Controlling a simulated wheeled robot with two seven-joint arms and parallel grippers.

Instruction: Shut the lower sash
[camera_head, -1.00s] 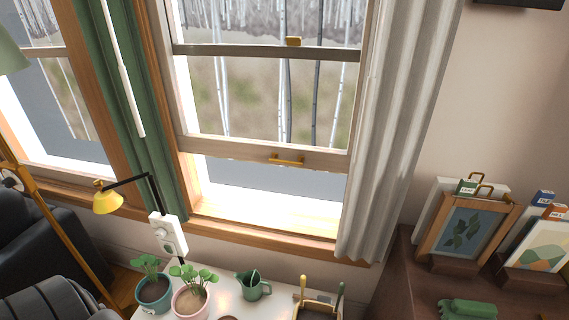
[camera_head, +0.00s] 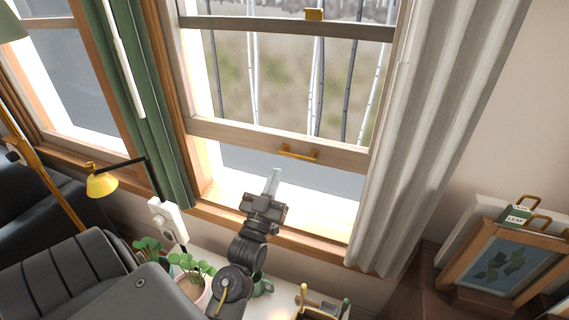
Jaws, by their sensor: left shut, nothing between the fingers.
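The lower sash (camera_head: 240,134) of the window is raised, with an open gap between its bottom rail and the wooden sill (camera_head: 290,236). A brass pull handle (camera_head: 298,153) sits on the middle of the bottom rail. A brass latch (camera_head: 314,14) shows on the dark meeting rail above. My left gripper (camera_head: 273,178) reaches up from below, in front of the gap. It is shut and empty, its tips a little below and left of the handle and apart from it in the picture. My right gripper is not in view.
A white table below the window holds potted plants (camera_head: 197,284), a green mug (camera_head: 262,286) and a tool caddy (camera_head: 320,305). A yellow lamp (camera_head: 102,184) stands left. A white curtain (camera_head: 430,130) hangs right, a green one (camera_head: 150,110) left. Framed pictures (camera_head: 500,266) stand on a brown cabinet.

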